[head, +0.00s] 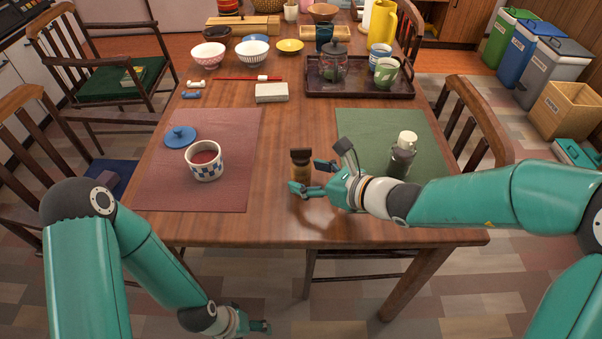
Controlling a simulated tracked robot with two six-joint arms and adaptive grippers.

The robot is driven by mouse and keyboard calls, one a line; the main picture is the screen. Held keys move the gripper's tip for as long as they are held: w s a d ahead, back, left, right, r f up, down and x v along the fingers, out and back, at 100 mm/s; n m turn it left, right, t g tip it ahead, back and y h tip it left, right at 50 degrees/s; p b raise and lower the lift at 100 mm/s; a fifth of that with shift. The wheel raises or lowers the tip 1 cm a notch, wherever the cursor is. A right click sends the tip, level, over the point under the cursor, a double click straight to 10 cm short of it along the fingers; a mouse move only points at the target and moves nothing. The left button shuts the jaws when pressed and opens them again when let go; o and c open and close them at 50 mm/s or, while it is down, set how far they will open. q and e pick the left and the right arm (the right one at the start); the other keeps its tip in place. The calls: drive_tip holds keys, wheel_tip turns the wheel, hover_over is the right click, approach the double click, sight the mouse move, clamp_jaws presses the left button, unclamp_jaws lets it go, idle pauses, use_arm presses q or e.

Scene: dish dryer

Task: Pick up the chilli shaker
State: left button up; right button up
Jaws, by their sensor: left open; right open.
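A small amber-brown shaker with a dark cap, apparently the chilli shaker (300,167), stands upright on the wooden table between the two place mats. My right gripper (312,177) is open close beside it, on its right and near side. One finger is at the shaker's right; the other reaches in front of its base. I cannot tell whether they touch it. My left gripper (262,327) is open and empty, low at the bottom of the picture, in front of the table's near edge.
A dark bottle with a white cap (402,158) stands on the green mat (360,125). A checked cup (204,164) and blue lid (180,136) are on the red mat (155,185). Farther back are a white box (271,93) and a tray (330,91) with a teapot and cups.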

sight(302, 148)
drive_tip(key=x, duration=0.2)
drive_tip(key=shift+w+a+f, duration=0.1)
drive_tip(key=shift+w+a, duration=0.1)
drive_tip(key=shift+a, duration=0.05)
use_arm(q)
drive_tip(key=shift+f, duration=0.15)
use_arm(e)
drive_tip(key=c, duration=1.3)
drive_tip(key=shift+o, duration=0.2)
use_arm(q)
wheel_tip(302, 148, up, 10)
drive_tip(key=p, duration=0.9)
drive_tip(key=shift+f, duration=0.2)
use_arm(e)
wheel_tip(302, 148, up, 20)
use_arm(q)
drive_tip(key=shift+f, duration=0.1)
wheel_tip(302, 148, down, 19)
drive_tip(key=b, duration=1.9)
drive_tip(key=shift+f, duration=0.2)
use_arm(e)
drive_tip(key=shift+f, duration=9.6)
use_arm(q)
drive_tip(key=shift+f+b, duration=0.35)
drive_tip(key=shift+b, duration=0.15)
drive_tip(key=shift+c, duration=0.3)
use_arm(e)
drive_tip(key=shift+f, duration=0.4)
